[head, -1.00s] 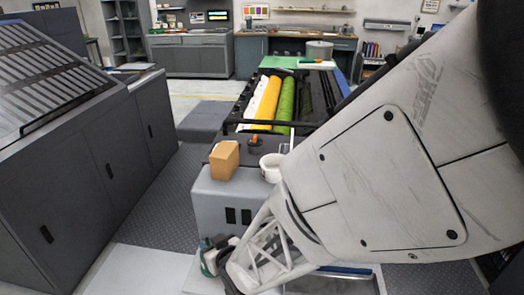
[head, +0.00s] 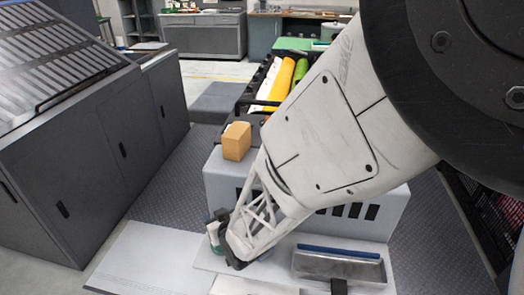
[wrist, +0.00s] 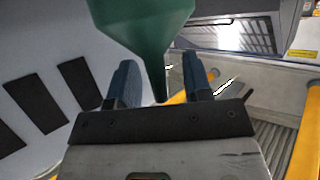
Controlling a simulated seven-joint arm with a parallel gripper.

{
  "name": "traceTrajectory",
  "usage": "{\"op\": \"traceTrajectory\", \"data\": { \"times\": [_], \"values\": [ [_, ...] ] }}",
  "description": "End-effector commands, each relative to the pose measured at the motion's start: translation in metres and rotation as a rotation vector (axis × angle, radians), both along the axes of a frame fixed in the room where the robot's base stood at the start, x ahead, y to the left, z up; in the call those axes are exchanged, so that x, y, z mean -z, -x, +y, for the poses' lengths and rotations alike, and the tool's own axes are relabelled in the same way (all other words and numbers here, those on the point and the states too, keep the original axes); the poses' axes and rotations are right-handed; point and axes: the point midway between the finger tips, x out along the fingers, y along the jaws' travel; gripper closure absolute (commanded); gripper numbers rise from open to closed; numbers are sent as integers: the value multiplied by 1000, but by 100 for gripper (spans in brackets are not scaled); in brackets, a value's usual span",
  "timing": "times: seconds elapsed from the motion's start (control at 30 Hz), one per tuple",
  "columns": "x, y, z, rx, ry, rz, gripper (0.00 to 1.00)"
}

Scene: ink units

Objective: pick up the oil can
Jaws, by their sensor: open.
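A dark green tapered body, which looks like the oil can (wrist: 145,25), fills the top middle of the wrist view. Its narrow end points down between the two blue-grey fingers of my gripper (wrist: 158,82). The fingers stand apart, one on each side of it; I cannot tell whether either touches it. In the head view a small green thing, likely the same can (head: 213,236), shows at the left of my gripper (head: 228,232). Its far side and much of the gripper are hidden by the wrist and arm.
An orange-brown box (head: 237,141) sits on the grey machine housing (head: 222,180). A metal tray with a blue edge (head: 338,266) lies right of my gripper. Yellow and green rollers (head: 285,78) are behind. A dark cabinet (head: 95,150) stands at the left, with floor between.

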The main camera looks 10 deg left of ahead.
Motion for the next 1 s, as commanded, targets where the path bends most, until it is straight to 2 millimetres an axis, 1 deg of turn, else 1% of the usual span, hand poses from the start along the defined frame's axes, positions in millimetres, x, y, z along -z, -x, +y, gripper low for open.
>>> {"op": "traceTrajectory", "data": {
  "times": [0.2,0.73,1.0],
  "values": [
    [3,-4,4,0,1,1,54],
    [3,-4,4,0,0,0,54],
    [3,-4,4,0,0,0,96]
  ]
}}
